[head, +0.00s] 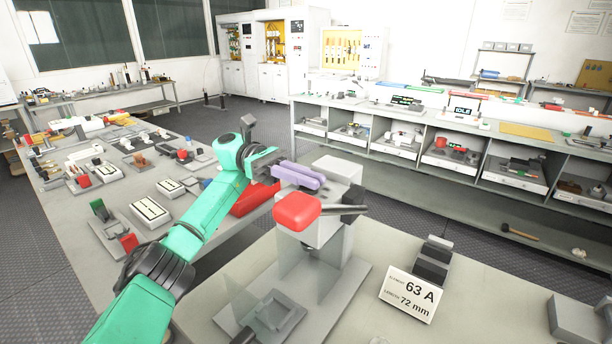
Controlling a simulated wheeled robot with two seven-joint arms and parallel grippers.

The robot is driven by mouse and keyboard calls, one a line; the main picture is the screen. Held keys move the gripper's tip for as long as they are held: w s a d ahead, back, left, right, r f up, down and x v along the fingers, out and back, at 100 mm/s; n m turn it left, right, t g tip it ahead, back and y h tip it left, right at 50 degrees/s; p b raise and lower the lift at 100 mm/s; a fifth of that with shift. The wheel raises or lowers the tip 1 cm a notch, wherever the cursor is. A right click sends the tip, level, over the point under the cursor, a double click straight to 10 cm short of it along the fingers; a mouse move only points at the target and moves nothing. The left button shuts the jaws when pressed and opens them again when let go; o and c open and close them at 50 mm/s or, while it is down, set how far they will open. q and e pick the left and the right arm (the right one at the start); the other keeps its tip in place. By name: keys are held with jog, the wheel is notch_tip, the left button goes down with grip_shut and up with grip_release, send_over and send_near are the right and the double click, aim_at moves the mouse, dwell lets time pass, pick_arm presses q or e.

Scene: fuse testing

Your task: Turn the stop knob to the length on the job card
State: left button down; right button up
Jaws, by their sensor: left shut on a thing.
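The job card (409,295) stands on the near table at the right and reads 63 A, length 72 mm. Left of it stands a grey bench machine (345,218) with a red rounded head (297,211) and a dark bar at its side. My left gripper (319,183) reaches in from the left behind the red head, its two lavender fingers side by side against the grey upper part of the machine. It is shut on the stop knob there. The fingers hide the knob, so its setting cannot be read. My right gripper is out of view.
A grey square fixture (272,317) lies in front of the machine. A dark stepped block (433,262) stands behind the card, and a grey box (578,318) at the right edge. The left table (75,235) holds many small parts.

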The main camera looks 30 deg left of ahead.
pick_arm(q)
jog(key=shift+d+f, duration=0.15)
jog(key=shift+f, duration=0.2)
jog(key=c, duration=0.9)
grip_release()
jog(key=shift+r, duration=0.1)
jog(key=shift+d+r, duration=0.1)
